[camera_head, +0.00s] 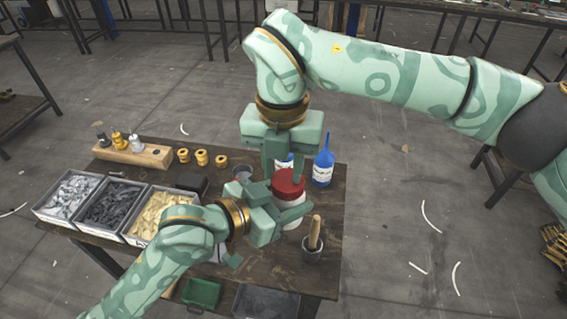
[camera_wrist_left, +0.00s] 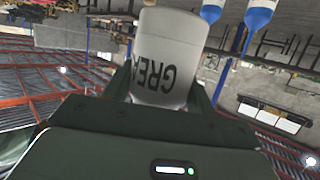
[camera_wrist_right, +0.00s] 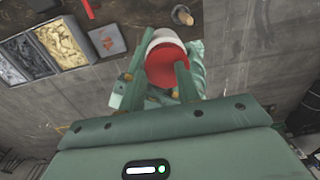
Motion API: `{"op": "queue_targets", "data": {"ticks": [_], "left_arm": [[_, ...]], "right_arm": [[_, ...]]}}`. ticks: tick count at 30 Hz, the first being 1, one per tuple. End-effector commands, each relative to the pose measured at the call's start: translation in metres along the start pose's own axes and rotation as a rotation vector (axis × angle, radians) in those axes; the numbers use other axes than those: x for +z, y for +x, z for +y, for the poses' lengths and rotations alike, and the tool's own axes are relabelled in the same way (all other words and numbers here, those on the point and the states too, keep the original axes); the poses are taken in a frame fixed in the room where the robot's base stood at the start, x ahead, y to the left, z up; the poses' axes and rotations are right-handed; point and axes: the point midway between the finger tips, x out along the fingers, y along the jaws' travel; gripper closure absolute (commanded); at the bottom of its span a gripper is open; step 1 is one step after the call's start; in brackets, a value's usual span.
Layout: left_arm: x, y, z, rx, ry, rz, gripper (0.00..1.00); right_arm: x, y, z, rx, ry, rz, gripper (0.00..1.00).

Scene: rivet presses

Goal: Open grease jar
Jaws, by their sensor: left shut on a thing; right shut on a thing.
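The grease jar (camera_head: 298,201) is white with a red lid (camera_head: 288,183) and is near the right part of the table. My left gripper (camera_head: 280,207) is shut on the jar body from the near left. In the left wrist view the white jar body (camera_wrist_left: 168,58) with dark "GRE" lettering is between its fingers (camera_wrist_left: 163,92). My right gripper (camera_head: 283,165) reaches down from above and is shut on the red lid. The lid also shows between its fingers (camera_wrist_right: 168,72) in the right wrist view (camera_wrist_right: 163,62). The lid sits at the jar's top; I cannot tell whether it is loosened.
Blue-topped bottles (camera_head: 323,165) stand just behind the jar. A cup with a wooden-handled tool (camera_head: 314,235) stands at front right. Trays of grey, black (camera_head: 108,204) and yellow parts, a wooden block (camera_head: 133,153) and brass pieces (camera_head: 202,157) occupy the left side.

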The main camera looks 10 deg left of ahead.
Motion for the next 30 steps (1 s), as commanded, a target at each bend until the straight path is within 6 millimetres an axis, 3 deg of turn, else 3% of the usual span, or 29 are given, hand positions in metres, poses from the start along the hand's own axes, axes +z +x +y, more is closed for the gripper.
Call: {"op": "queue_targets", "data": {"ticks": [1,20,23,30], "left_arm": [[-0.0160,-0.0024,0.0055,0.015,-0.005,0.046,1.00],[-0.0163,-0.0026,0.0045,0.012,-0.003,0.047,1.00],[-0.0163,-0.0026,0.0043,0.012,-0.003,0.047,1.00],[-0.0164,-0.0027,0.0038,0.010,-0.003,0.047,1.00]], "right_arm": [[-0.0037,0.0059,0.0023,-0.002,-0.013,0.007,0.95],[-0.0035,0.0058,0.0017,-0.002,-0.031,0.006,1.00],[-0.0048,0.0049,0.0010,0.001,-0.187,0.002,1.00],[-0.0115,0.0044,-0.0043,0.017,-0.898,-0.004,1.00]]}}
